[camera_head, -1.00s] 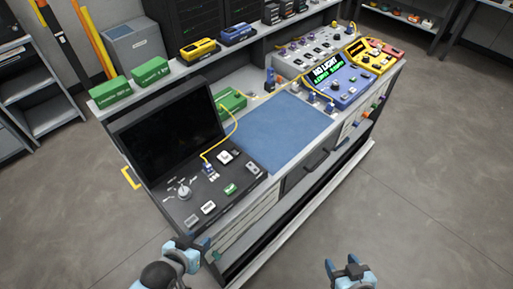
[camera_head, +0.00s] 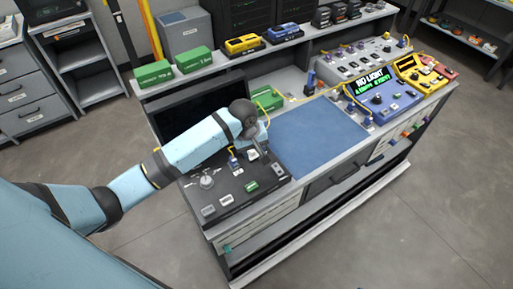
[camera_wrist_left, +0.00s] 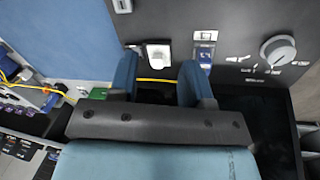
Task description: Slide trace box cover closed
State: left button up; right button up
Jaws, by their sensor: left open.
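A green box (camera_head: 268,98), which I take to be the trace box, sits on the bench behind the black console, beside the raised dark screen. It is small and partly behind my arm, so I cannot tell how its cover stands. My left gripper (camera_wrist_left: 158,82) reaches over the console near the box. Its two blue fingers are apart in the left wrist view, with a yellow fiber crossing the gap behind them. A bit of green (camera_wrist_left: 99,93) shows beside one finger, mostly hidden by the gripper. My right gripper is out of view.
The black console (camera_head: 222,197) carries a knob and small switches. The blue mat (camera_head: 318,138) is clear. A blue meter (camera_head: 383,98) reading "NO LIGHT" and a yellow device (camera_head: 420,72) stand at right. Green boxes (camera_head: 189,62) sit on the shelf above.

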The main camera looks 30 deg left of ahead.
aim_at(252, 152)
pick_arm(q)
jog(key=w+a+r+n+g+y, duration=0.1)
jog(key=w+a+r+n+g, duration=0.1)
jog(key=w+a+r+n, duration=0.3)
jog(key=shift+m, duration=0.7)
jog(key=f, duration=0.4)
jog(key=d+f, duration=0.1)
jog(key=f, duration=0.7)
jog(key=shift+w+d+f+p, duration=0.15)
jog(key=shift+w+f+p, duration=0.05)
jog(key=shift+f+p, duration=0.1)
